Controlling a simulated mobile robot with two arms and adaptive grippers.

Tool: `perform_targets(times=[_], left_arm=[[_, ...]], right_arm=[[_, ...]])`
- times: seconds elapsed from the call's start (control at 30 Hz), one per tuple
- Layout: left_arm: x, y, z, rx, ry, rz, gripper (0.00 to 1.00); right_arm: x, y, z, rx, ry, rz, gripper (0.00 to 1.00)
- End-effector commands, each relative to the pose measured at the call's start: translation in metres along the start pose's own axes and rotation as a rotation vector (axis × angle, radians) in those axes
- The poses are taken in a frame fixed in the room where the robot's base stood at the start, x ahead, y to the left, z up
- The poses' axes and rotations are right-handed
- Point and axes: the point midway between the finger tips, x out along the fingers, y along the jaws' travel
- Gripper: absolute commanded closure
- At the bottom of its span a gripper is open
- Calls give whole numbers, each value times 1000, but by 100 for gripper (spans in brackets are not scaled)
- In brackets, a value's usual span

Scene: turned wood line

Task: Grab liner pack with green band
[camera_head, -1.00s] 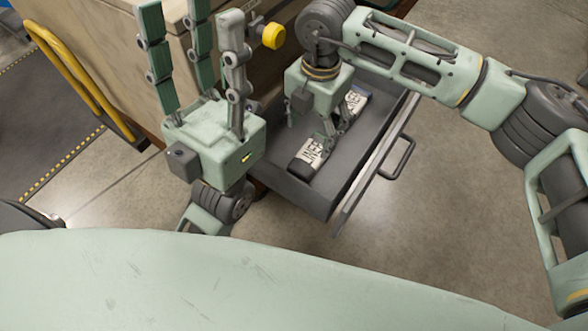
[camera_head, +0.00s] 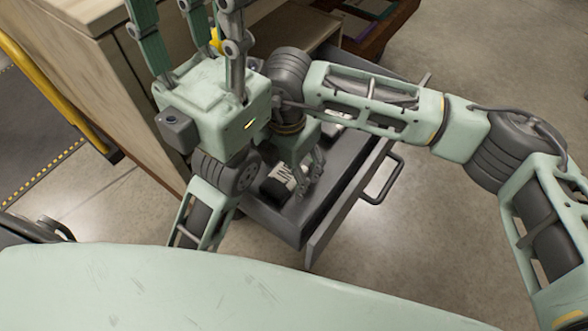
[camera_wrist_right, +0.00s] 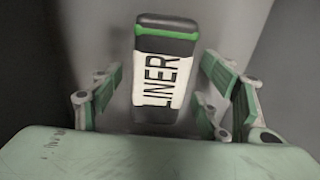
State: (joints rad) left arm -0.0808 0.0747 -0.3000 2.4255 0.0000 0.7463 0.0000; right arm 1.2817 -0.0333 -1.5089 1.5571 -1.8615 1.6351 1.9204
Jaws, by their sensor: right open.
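In the right wrist view, a black liner pack (camera_wrist_right: 165,70) has a green band near its top end and a white label reading LINER. It lies between the spread fingers of my right gripper (camera_wrist_right: 163,100), with gaps on both sides. In the head view, my right gripper (camera_head: 308,180) points down into an open drawer, open and close over a black pack with a white label (camera_head: 280,184). No green band shows there; my gripper hides part of that pack. My left gripper (camera_head: 192,35) is raised, fingers up and spread, empty, tips cut off by the frame.
The open grey drawer (camera_head: 340,203) has a handle (camera_head: 384,182) on its front. Another white label (camera_head: 340,117) shows partly behind my right arm. A wooden cabinet (camera_head: 88,75) stands on the left. The floor at right is clear.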

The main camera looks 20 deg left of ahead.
Motion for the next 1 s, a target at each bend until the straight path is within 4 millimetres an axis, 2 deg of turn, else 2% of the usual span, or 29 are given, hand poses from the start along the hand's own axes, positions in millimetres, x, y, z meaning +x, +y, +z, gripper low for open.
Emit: perform_targets(times=[0.1, 0.63, 1.0], left_arm=[[0, 0, 0, 0, 0, 0, 60], [0, 0, 0, -1, -1, 0, 60], [3, 0, -1, -1, 1, -1, 60]], right_arm=[[0, 0, 0, 0, 0, 0, 33], [-1, 0, 1, 0, 0, 0, 79], [-4, 0, 3, 0, -1, 0, 81]])
